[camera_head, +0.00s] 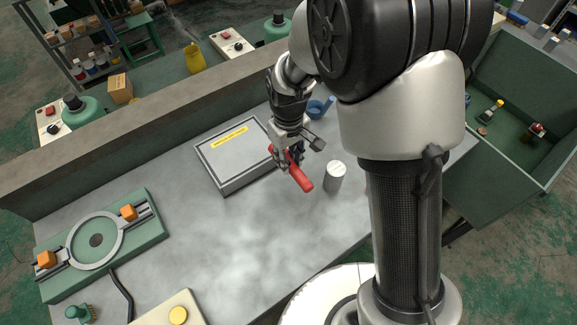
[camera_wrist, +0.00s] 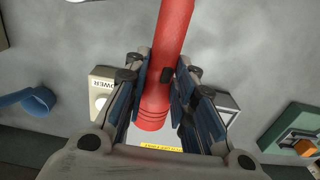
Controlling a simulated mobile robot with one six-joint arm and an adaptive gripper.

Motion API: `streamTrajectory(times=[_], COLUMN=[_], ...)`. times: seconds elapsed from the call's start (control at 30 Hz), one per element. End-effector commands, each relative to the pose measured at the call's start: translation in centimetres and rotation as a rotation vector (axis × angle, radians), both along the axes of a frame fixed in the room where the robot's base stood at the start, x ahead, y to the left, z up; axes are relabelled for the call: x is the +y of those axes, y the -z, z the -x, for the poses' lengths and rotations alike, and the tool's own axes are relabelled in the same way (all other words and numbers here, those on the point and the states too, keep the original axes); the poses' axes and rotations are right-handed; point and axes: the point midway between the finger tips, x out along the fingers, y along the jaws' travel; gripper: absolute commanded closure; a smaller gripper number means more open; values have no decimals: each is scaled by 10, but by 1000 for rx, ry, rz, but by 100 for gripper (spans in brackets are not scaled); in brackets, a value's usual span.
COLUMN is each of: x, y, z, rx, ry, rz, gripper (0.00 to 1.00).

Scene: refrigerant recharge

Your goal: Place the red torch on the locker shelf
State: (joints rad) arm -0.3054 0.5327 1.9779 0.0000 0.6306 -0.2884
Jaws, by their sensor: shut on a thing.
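The red torch (camera_head: 301,179) is held in my gripper (camera_head: 287,158), above the grey workbench near the front right corner of a flat grey case. In the wrist view the torch (camera_wrist: 171,45) lies lengthwise between the two fingers of my gripper (camera_wrist: 163,88), which are shut on its body near one end. A dark button shows on its side. A green open-fronted cabinet (camera_head: 468,158) at the right holds a few small items and may be the locker; I cannot tell for sure. My arm hides part of it.
The grey case (camera_head: 234,171) with a yellow label lies on the bench (camera_head: 190,245). A silver can (camera_head: 335,176) stands close right of the torch, with a blue cup (camera_head: 318,109) behind. A green ring fixture (camera_head: 150,230) is at the left. The bench's middle front is clear.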

Motion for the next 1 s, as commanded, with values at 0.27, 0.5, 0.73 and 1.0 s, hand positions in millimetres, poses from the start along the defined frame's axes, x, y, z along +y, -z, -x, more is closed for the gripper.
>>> streamTrajectory(times=[0.27,0.5,0.73,1.0], x=[0,-9,-77,-129], y=[-66,-83,-48,-21], z=[-1,-1,1,10], rx=[-4,1,4,0], ry=[0,37,332,582], rz=[-1,1,1,0], gripper=[100,100,100,100])
